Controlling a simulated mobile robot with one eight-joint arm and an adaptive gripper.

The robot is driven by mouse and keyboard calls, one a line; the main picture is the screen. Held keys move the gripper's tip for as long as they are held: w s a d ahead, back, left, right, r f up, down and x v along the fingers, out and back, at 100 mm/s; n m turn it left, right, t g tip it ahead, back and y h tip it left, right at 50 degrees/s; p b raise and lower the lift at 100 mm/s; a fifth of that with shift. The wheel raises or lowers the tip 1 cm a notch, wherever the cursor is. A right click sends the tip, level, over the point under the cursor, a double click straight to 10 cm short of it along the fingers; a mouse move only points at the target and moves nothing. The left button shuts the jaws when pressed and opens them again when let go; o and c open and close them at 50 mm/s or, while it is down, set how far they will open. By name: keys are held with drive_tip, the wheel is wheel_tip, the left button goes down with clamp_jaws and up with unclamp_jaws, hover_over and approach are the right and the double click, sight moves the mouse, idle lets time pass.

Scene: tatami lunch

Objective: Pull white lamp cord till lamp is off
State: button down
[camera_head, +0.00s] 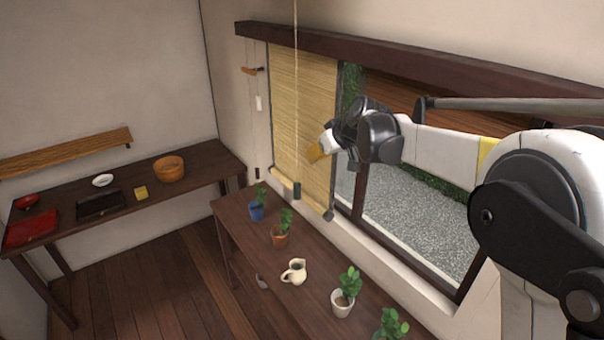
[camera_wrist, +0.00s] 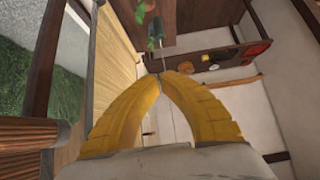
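A thin pale cord (camera_head: 296,80) hangs straight down in front of the bamboo blind in the head view, with a dark green cylinder (camera_head: 297,190) at its lower end. The cylinder also shows in the wrist view (camera_wrist: 155,30), with a thin line running from it toward my fingertips. My gripper (camera_head: 312,156) has yellow fingers, just right of the cord in the head view. In the wrist view its tips (camera_wrist: 172,75) meet or nearly meet; I see nothing clearly held between them. The lamp itself is not in view.
A small white pull (camera_head: 258,103) hangs by the wall, left of the bamboo blind (camera_head: 310,110). Below, a dark table (camera_head: 312,292) carries potted plants and a cream jug (camera_head: 294,271). A side table (camera_head: 125,205) holds dishes. Open air surrounds my gripper.

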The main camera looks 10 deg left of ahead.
hover_over(300, 184)
wheel_tip(300, 184, down, 6)
drive_tip(key=shift+s+d+f+p, duration=0.1)
drive_tip(key=shift+d+f+p, duration=0.1)
drive_tip(key=shift+p, duration=0.15)
drive_tip(key=f, duration=0.3)
drive_tip(key=shift+a+f, duration=0.25)
drive_tip(key=shift+f, duration=0.55)
